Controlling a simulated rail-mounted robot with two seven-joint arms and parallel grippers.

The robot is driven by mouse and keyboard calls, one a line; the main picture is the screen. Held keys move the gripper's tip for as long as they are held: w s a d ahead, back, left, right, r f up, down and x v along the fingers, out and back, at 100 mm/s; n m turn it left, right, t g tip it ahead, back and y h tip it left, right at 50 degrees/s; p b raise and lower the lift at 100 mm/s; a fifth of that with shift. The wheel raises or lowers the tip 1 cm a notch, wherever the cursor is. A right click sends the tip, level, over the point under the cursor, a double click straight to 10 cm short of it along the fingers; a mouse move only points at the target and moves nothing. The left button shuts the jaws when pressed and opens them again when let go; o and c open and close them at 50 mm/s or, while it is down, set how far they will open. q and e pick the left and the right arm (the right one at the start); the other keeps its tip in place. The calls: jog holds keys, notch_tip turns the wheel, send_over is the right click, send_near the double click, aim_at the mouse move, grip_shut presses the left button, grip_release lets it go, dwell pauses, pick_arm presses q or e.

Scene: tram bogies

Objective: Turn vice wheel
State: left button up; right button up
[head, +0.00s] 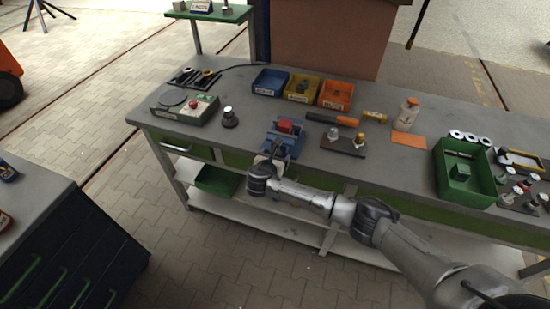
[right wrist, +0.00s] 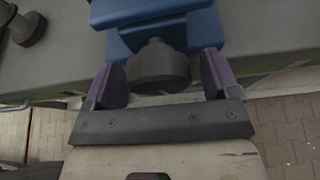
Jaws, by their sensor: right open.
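The blue vice (head: 284,143) stands at the front edge of the workbench, with a red block (head: 285,126) at its top. In the right wrist view the blue vice body (right wrist: 160,33) fills the top middle, and its dark grey wheel (right wrist: 160,70) points toward my palm. My right gripper (right wrist: 163,72) is open, with one purple finger on each side of the wheel. A gap shows between each finger and the wheel. In the head view my right gripper (head: 269,160) is at the vice's front, and the wheel is hard to make out there. My left gripper is not in view.
Blue (head: 270,82), yellow (head: 303,88) and orange (head: 336,94) bins stand behind the vice. A dark plate (head: 343,146) with metal parts lies to its right, and a dark knobbed part (head: 230,118) stands to its left. A green bin (head: 465,172) is farther right.

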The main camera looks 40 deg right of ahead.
jog(key=c, duration=0.9)
